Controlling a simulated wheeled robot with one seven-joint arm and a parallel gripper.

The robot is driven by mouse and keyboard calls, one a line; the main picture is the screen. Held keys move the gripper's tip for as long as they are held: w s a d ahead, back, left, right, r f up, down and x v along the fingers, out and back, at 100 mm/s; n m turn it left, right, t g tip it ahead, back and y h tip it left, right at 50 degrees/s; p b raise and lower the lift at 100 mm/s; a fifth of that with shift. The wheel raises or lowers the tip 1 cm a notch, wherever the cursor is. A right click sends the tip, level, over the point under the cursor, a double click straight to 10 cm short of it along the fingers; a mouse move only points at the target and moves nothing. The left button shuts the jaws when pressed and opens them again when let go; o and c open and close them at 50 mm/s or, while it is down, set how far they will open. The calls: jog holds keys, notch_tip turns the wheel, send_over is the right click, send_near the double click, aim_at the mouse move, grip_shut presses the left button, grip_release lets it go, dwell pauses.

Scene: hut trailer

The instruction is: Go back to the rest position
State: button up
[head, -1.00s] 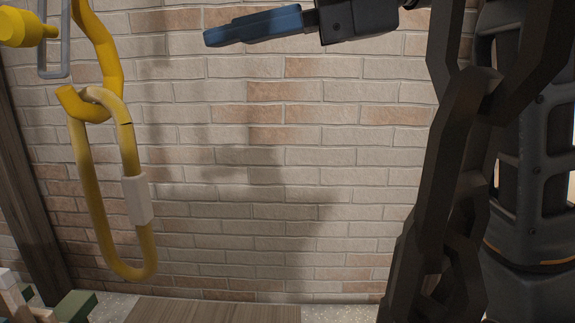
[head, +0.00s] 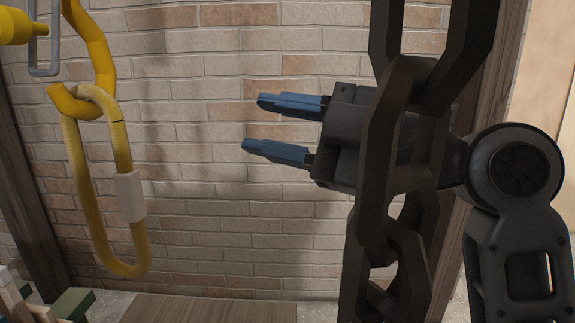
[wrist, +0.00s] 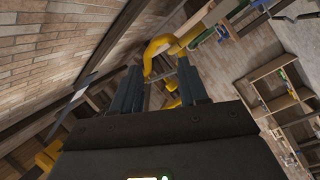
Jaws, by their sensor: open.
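My gripper (head: 286,128) is in the middle of the head view, pointing left, with its two blue fingers apart and nothing between them. A dark chain hangs in front of part of my gripper and hides some of the wrist. The gripper also shows in the wrist view (wrist: 160,88), where a yellow hook (wrist: 157,52) appears beyond the fingertips. I cannot tell from that view how far away the hook is.
A yellow carabiner (head: 76,190) hangs from a yellow hook (head: 97,70) at the left. The large dark chain (head: 379,160) hangs at the right, close to the camera. A brick wall (head: 215,190) stands behind. Several small blocks (head: 72,304) show at the lower left.

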jog(key=s+d+f+m+t+h, duration=0.2)
jog(key=d+f+m+t+h, duration=0.25)
jog(key=f+m, duration=0.5)
jog(key=s+d+f+m+t+h, duration=0.1)
jog(key=d+f+m+t+h, duration=0.35)
jog(key=f, duration=0.75)
jog(key=s+d+f+m+g+h, duration=0.1)
jog(key=s+d+f+m+h, duration=0.2)
jog(key=s+d+f+m, duration=0.45)
jog(key=s+d+f+m+h, duration=0.25)
jog(key=s+f, duration=0.25)
jog(key=s, duration=0.5)
jog(key=s+d+r+h, duration=0.1)
jog(key=s+d+h, duration=0.25)
jog(key=s, duration=1.25)
notch_tip(320, 180, up, 25)
jog(key=p, duration=2.4)
jog(key=shift+f+g+y, duration=0.15)
jog(key=shift+g+y, duration=0.25)
